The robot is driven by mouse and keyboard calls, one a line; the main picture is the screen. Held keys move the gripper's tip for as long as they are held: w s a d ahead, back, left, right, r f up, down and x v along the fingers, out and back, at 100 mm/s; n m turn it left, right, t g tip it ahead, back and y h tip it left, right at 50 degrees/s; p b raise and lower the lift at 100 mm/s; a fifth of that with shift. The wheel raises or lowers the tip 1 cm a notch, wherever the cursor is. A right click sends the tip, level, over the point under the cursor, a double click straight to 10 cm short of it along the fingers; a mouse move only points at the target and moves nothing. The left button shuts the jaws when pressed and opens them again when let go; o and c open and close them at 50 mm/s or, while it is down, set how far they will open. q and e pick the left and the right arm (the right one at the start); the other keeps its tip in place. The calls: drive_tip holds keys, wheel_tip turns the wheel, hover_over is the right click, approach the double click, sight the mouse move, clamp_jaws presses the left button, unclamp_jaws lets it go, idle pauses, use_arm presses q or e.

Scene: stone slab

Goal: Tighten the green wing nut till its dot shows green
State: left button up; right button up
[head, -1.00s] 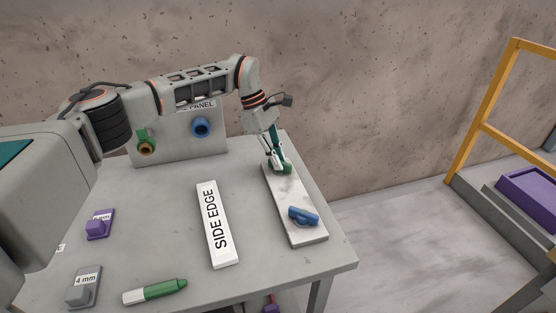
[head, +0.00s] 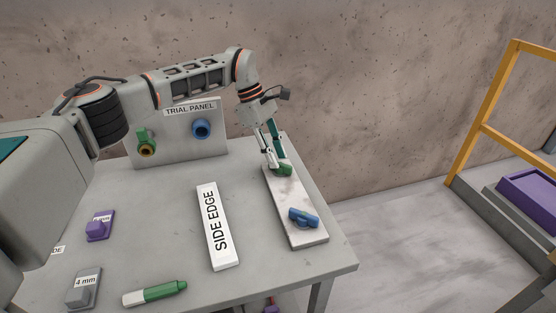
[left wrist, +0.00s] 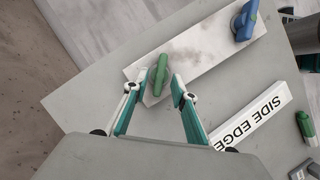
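The green wing nut (head: 286,170) sits at the far end of the pale stone slab (head: 310,233). It also shows in the left wrist view (left wrist: 160,75), its wings running roughly up and down the picture. My left gripper (head: 271,165) is at the nut, pointing down. In the left wrist view its two fingertips (left wrist: 153,88) are apart, one on each side of the nut's lower end, with visible gaps. A blue wing nut (head: 303,217) sits at the slab's near end. No indicator dot can be made out. My right gripper is not in view.
A sign marked SIDE EDGE (head: 217,225) lies left of the slab. A trial panel (head: 180,145) with green and blue fittings stands behind. A green-and-white marker (head: 155,292), a purple block (head: 100,226) and a grey 4 mm block (head: 84,288) lie near the front left.

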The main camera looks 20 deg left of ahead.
use_arm(q)
drive_tip(key=v, duration=0.9)
drive_tip(key=shift+r, duration=0.35)
drive_tip(key=shift+a, duration=0.1)
